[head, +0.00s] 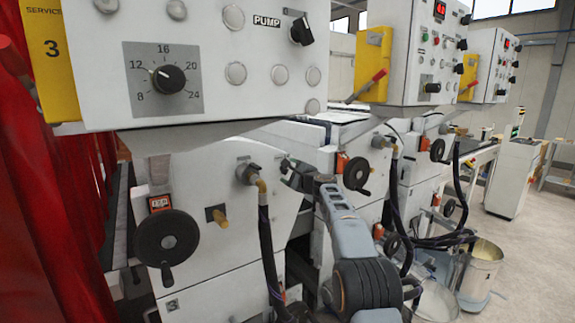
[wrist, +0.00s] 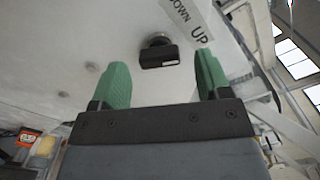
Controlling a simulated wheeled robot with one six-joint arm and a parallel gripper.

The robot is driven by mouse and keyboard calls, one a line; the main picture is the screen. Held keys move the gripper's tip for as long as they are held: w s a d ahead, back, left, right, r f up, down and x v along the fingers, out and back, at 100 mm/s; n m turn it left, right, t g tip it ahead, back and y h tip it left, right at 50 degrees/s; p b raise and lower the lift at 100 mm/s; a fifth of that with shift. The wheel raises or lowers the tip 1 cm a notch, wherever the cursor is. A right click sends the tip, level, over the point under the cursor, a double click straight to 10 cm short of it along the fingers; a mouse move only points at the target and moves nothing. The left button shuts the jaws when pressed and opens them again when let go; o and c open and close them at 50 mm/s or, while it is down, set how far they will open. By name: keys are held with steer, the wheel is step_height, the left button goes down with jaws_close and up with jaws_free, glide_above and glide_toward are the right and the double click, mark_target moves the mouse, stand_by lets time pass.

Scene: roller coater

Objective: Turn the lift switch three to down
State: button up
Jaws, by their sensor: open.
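In the wrist view a black rotary switch (wrist: 160,52) sits on a white panel, under a label reading DOWN and UP (wrist: 187,22). My gripper (wrist: 163,72) is open, with its two green fingertips apart. The switch shows between and just beyond the fingertips, and the jaws are empty. I cannot tell whether a finger touches it. In the head view my gripper (head: 288,170) is a dark shape by the machine's white side panels. The switch cannot be made out there, and its number is not readable.
Hoses, such as the black one (head: 266,250), hang near my arm. Black handwheels (head: 166,243) stick out from the machine. Control boxes (head: 205,60) overhang above. A bucket (head: 482,270) stands on the floor at right, with open floor beyond.

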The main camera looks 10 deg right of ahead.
steer(key=shift+w+a+p, duration=0.3)
steer(key=shift+w+p, duration=0.05)
steer(key=shift+w, duration=0.2)
